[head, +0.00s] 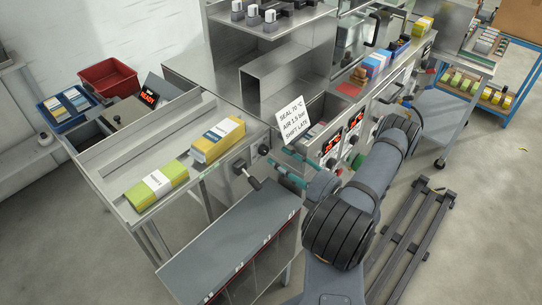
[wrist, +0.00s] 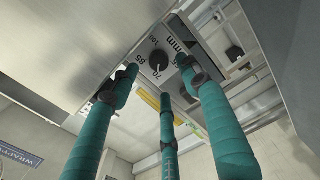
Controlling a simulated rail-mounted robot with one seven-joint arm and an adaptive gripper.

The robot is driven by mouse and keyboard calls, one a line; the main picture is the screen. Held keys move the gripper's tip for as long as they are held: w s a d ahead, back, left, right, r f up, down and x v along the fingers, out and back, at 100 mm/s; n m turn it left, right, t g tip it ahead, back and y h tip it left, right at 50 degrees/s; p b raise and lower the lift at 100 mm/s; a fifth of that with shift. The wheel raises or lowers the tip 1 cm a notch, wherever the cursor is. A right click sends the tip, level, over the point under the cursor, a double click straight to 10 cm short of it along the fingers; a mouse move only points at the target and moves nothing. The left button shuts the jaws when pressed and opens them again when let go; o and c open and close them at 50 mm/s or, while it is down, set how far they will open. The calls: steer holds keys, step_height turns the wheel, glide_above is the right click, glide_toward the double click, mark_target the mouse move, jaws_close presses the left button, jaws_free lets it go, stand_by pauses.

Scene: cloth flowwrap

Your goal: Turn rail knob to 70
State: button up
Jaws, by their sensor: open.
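The rail knob (wrist: 159,60) is a round black knob on a metal panel in the wrist view. In the head view a small dark knob (head: 263,150), seemingly the same one, is on the front panel under the sloping metal table. My gripper (wrist: 160,78) is open, its teal fingers spread around the line to the knob, with nothing between them. In the head view my gripper (head: 272,172) is in front of that panel. Contact with the knob is not visible.
A black-handled crank (head: 249,176) sticks out left of the knob. A grey-topped rack (head: 225,245) stands below. A white sign (head: 294,119) and red-lit displays (head: 333,145) are near my arm. Yellow packs (head: 156,188) lie on the table (head: 115,180).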

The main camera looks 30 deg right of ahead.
mark_target(266, 152)
steer(key=v, duration=0.6)
steer(key=x, duration=1.2)
steer(key=shift+m, duration=0.3)
steer(key=shift+s, duration=0.1)
